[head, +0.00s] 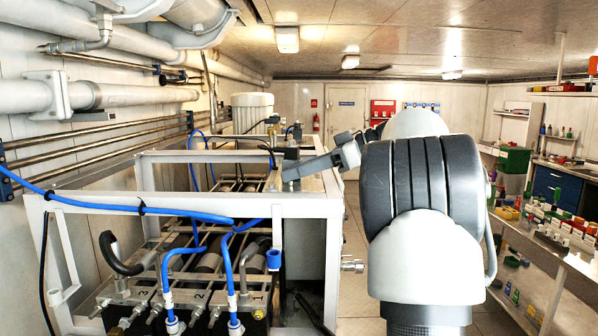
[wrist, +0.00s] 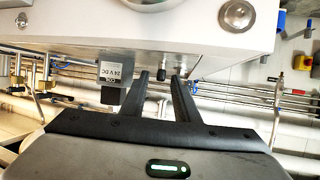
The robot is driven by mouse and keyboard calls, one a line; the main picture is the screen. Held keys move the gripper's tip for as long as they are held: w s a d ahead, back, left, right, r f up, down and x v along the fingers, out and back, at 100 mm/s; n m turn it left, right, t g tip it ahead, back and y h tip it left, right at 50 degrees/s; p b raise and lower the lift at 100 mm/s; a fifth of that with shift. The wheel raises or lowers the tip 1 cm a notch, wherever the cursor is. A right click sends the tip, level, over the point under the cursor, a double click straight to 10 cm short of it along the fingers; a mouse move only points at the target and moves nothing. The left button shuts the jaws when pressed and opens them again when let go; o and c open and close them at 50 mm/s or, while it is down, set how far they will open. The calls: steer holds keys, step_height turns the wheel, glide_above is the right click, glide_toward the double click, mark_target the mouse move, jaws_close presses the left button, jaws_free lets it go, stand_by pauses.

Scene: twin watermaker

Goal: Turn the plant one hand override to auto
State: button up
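My gripper (wrist: 162,73) is in the wrist view, its two dark fingers apart and pointing up at the underside of a pale block. A small dark stem (wrist: 162,82) hangs from this block between the fingers, with a gap seen on both sides. It may be the hand override; I cannot read its setting. A grey connector box (wrist: 115,73) marked "24 V DC" hangs left of the fingers. In the head view my gripper (head: 287,172) is small, over the white-framed plant; the override cannot be made out there.
The white plant frame (head: 190,206) with blue hoses (head: 130,206) fills the left of the head view. A workbench with colourful items (head: 560,235) stands at the right. A red and yellow switch (wrist: 302,62) is at the right of the wrist view. Open floor shows beyond the plant.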

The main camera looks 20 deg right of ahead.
jaws_close()
